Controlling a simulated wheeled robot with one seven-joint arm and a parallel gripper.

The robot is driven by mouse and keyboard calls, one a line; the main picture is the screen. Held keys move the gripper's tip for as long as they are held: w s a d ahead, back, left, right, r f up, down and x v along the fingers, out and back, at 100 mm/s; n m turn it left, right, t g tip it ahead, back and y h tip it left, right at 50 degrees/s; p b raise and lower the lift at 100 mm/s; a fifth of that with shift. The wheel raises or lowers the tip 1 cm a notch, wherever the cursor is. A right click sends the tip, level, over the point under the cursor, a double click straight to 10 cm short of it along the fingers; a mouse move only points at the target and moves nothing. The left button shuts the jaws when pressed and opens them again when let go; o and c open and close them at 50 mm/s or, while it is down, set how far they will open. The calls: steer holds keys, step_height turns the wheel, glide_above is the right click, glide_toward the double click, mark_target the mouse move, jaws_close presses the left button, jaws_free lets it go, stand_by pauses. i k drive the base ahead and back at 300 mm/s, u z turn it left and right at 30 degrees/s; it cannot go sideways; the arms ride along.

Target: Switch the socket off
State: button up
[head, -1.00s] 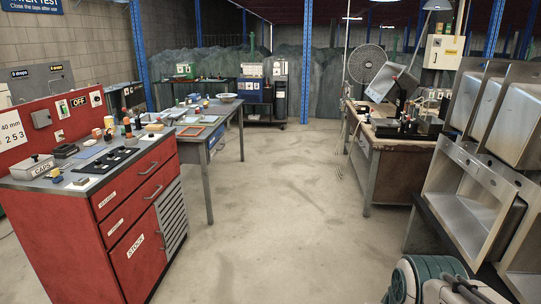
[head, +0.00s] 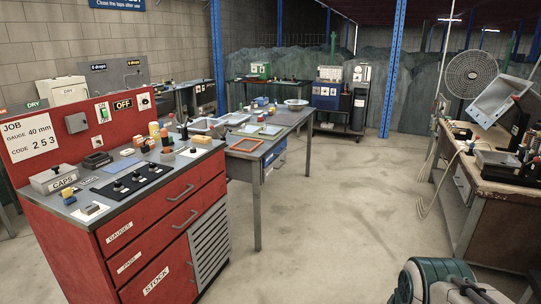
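A red workbench cabinet (head: 165,235) with an upright red back panel stands at the left in the head view. My gripper is not in view; only green and grey parts of my body show at the bottom right.
A wooden bench (head: 490,195) with a fan (head: 475,75) stands at right. The floor (head: 330,220) between is clear.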

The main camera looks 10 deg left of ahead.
mark_target(104, 113)
steer(key=u, duration=0.7)
steer(key=i, duration=1.2)
steer(key=u, duration=0.8)
